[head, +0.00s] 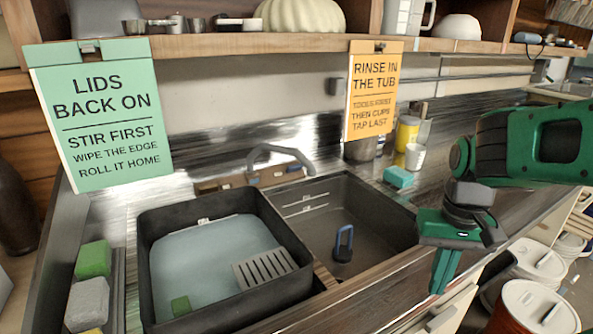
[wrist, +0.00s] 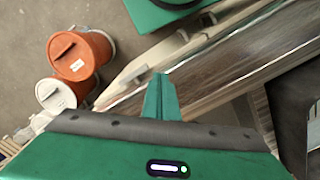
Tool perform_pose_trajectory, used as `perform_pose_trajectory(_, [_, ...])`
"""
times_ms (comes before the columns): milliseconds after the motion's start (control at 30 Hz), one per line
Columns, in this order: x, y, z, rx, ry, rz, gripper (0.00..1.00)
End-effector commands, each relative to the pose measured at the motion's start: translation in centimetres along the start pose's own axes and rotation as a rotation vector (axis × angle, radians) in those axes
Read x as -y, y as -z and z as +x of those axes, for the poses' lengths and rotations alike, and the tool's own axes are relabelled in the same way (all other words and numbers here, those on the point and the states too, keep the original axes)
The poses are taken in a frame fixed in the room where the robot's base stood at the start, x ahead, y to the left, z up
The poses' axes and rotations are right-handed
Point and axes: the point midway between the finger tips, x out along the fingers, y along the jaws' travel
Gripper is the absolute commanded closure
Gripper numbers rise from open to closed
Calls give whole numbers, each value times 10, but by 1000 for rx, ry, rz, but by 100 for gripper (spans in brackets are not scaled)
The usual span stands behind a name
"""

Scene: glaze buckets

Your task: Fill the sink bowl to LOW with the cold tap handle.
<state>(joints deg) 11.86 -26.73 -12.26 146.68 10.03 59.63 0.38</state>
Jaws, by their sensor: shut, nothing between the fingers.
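The sink bowl (head: 390,226) is a dark grey basin in the middle of the head view. Two pale level marks (head: 306,204) show on its back wall; their lettering is too small to read. I see no clear water surface in it. A blue-handled plug (head: 343,243) stands on its floor. The grey tap spout (head: 281,152) arches behind the sink. A small bluish piece (head: 253,178) near its base may be the cold tap handle; I cannot tell. My gripper (head: 443,275) is shut and empty, right of the bowl, pointing down. Its fingers also show in the wrist view (wrist: 160,98).
A black tub (head: 285,225) of water with a grate and green sponge stands left of the bowl. Two signs (head: 100,110) (head: 372,90) hang from the shelf. A teal sponge (head: 398,177) and cups stand behind right. Lidded buckets (wrist: 82,55) stand on the floor.

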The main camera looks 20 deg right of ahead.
Motion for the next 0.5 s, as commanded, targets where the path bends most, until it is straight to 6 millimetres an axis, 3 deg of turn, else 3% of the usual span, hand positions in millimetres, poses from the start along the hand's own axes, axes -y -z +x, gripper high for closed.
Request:
perform_pose_trajectory(67, [0, 0, 0, 0, 0, 0, 95])
perform_pose_trajectory(167, [-4, -5, -7, -20, 5, 9, 71])
perform_pose_trajectory(233, [0, 9, -13, -41, 0, 35, 71])
perform_pose_trajectory(367, [21, 63, -30, -113, -4, 130, 71])
perform_pose_trajectory(500, [63, 139, -51, -215, 34, 264, 71])
